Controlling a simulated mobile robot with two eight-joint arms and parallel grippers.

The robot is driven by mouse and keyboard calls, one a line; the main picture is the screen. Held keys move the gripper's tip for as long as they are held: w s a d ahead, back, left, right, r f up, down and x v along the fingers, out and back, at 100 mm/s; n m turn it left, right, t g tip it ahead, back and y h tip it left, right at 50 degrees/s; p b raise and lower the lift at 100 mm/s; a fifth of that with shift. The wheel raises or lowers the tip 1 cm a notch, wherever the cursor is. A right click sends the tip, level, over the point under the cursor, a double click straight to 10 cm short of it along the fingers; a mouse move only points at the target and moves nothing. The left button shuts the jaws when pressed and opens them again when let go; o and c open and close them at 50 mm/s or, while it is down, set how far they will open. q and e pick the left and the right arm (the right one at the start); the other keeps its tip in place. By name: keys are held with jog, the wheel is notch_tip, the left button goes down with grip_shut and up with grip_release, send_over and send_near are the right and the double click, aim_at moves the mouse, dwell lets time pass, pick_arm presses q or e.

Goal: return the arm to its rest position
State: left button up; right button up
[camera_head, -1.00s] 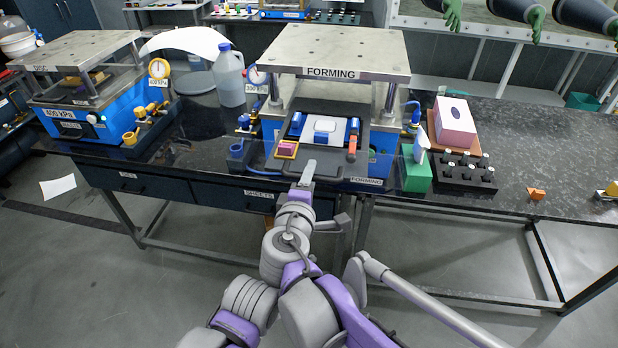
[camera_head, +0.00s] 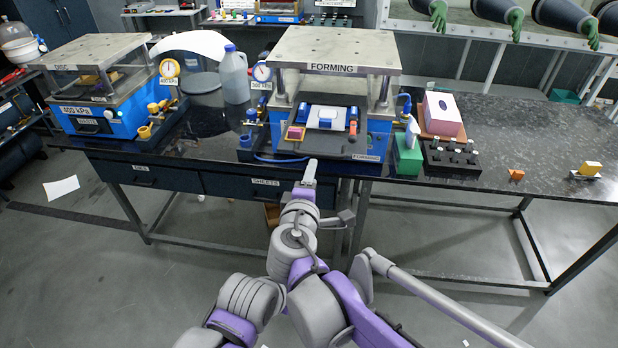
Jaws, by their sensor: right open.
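My right arm reaches up from the bottom of the picture toward the bench. Its gripper (camera_head: 308,174) is open, with nothing seen in it. It is in front of the bench's front edge, just below the forming press (camera_head: 334,50) in the picture and apart from the press tray. My left gripper is not in view.
A blue press (camera_head: 95,118) with gauge (camera_head: 169,68) stands left. A jug (camera_head: 235,75), green box (camera_head: 407,155), tissue box (camera_head: 441,114) and black rack (camera_head: 452,158) stand on the bench (camera_head: 530,130). Its right part is mostly clear. Open floor lies in front.

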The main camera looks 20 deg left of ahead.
jog(key=shift+w+f, duration=0.1)
jog(key=shift+w, duration=0.2)
jog(key=s+d+f+m+g+h, duration=0.1)
jog(key=d+f+m+h, duration=0.15)
jog(key=d, duration=0.55)
jog(key=s+d+f+m+g+h, duration=0.1)
jog(key=d+f+m+g, duration=0.2)
jog(key=d, duration=0.6)
jog(key=s+d+f+m+h, duration=0.1)
jog(key=d+f+m+h, duration=0.1)
jog(key=d+m, duration=0.45)
jog(key=s+d+f+m+g+y, duration=0.1)
jog(key=s+d+f+m+g, duration=0.1)
jog(key=s+d+f+m, duration=0.2)
jog(key=s+d+f+m+g+y, duration=0.1)
jog(key=s+d+f+m+g, duration=0.2)
jog(key=s+d+f, duration=0.3)
jog(key=s+d+m, duration=0.1)
jog(key=s+d, duration=0.2)
jog(key=s, duration=0.2)
jog(key=shift+d+m, duration=0.2)
jog(key=shift+m, duration=0.1)
